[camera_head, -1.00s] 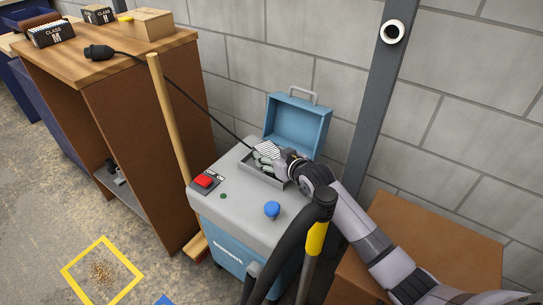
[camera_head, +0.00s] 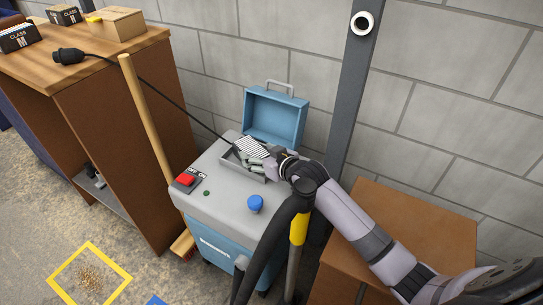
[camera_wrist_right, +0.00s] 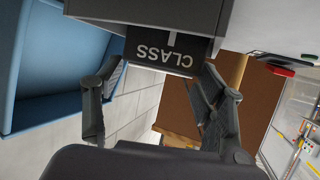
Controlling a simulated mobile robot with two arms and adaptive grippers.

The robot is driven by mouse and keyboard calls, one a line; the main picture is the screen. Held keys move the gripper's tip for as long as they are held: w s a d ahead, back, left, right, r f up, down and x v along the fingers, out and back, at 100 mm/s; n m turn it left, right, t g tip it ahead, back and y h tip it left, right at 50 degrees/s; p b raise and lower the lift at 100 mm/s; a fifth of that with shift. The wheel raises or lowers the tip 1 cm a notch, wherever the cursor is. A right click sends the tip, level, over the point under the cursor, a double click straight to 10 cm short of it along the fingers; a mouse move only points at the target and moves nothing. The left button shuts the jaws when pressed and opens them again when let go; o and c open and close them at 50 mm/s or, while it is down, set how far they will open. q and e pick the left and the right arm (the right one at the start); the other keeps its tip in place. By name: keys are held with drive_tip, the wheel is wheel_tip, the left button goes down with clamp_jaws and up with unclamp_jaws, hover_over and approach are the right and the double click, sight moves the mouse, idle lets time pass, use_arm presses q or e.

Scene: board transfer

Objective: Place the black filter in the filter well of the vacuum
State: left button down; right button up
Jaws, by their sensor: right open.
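The black filter (camera_head: 251,146) shows its white pleats at the filter well (camera_head: 230,162) in the top of the grey and blue vacuum (camera_head: 217,195). In the right wrist view its black "CLASS" face (camera_wrist_right: 160,50) stands out past the grey well rim (camera_wrist_right: 150,12). I cannot tell if it sits fully down. My right gripper (camera_head: 258,162) is at the filter's near side. In the right wrist view the fingers (camera_wrist_right: 160,95) are spread wide, their tips near the two sides of the filter. My left gripper is not in view.
The blue lid (camera_head: 275,117) stands open behind the well. A red switch (camera_head: 186,180) and a blue knob (camera_head: 255,204) are on the vacuum top. A black hose (camera_head: 268,250) rises in front. A wooden cabinet (camera_head: 120,140) with boxed filters stands left, a cardboard box (camera_head: 390,225) right.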

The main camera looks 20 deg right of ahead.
drive_tip(key=p+v, duration=0.1)
drive_tip(key=v, duration=0.5)
drive_tip(key=shift+s+d+r, duration=0.1)
drive_tip(key=shift+s, duration=0.1)
drive_tip(key=shift+s+r, duration=0.15)
drive_tip(key=shift+s, duration=0.2)
use_arm(q)
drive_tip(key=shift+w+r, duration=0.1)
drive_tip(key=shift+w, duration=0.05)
drive_tip(key=shift+p, duration=0.3)
use_arm(e)
drive_tip(key=shift+r, duration=0.1)
